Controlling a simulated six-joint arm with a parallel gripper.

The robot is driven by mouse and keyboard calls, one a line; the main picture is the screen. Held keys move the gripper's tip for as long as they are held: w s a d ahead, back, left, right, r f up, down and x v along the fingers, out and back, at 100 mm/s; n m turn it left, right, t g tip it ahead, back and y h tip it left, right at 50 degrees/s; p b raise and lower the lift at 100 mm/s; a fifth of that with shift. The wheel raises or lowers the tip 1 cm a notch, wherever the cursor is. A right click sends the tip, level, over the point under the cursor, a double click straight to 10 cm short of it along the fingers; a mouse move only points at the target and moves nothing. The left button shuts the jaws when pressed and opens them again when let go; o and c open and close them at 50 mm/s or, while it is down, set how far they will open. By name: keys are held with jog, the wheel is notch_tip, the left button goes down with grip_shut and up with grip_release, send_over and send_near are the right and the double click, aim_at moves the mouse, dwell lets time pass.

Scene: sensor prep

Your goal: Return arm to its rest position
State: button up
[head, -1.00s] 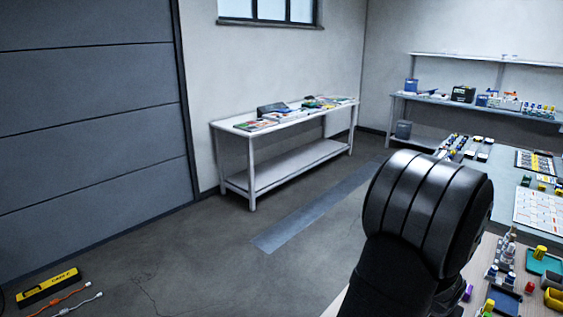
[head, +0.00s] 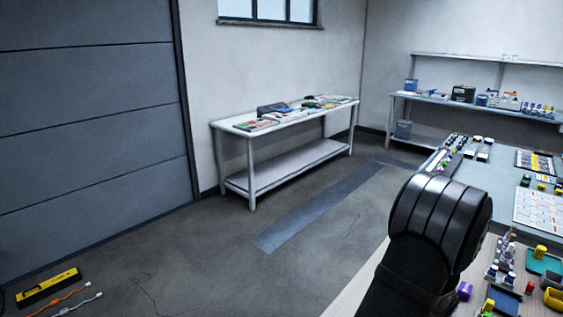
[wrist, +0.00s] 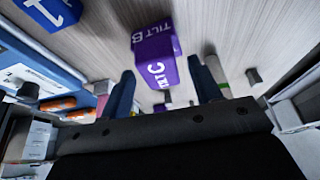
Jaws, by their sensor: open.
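My gripper (wrist: 160,68) shows in the wrist view, with its two dark blue fingers spread apart and open. In the head view a purple item (head: 464,290), probably the same block, is on the bench beside my black arm. My gripper itself is hidden in the head view; only my dark, rounded arm links show at the lower right.
The workbench (head: 345,303) at right holds trays, small coloured parts and a white grid sheet (head: 538,207). A blue lettered block (wrist: 52,10) is at the wrist view's upper left. A white side table (head: 225,125) stands at the back. The floor left of the bench is mostly clear.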

notch_tip(320, 180, up, 4)
jog(key=shift+w+d, duration=0.1)
jog(key=s+d+r, duration=0.2)
jog(key=s+r, duration=0.5)
jog(key=s, duration=0.5)
jog(key=w+a+f, duration=0.2)
jog(key=w+a, duration=0.1)
jog(key=w, duration=0.4)
jog(key=w+a+f, duration=0.3)
jog(key=w+a, duration=0.1)
jog(key=w, duration=0.3)
jog(key=w+a+f+m, duration=0.1)
jog(key=w+a+f, duration=0.1)
jog(key=w+a, duration=0.2)
jog(key=w, duration=0.3)
jog(key=shift+f, duration=0.3)
jog(key=shift+d, duration=0.1)
jog(key=shift+c, duration=0.5)
jog(key=shift+c, duration=1.3)
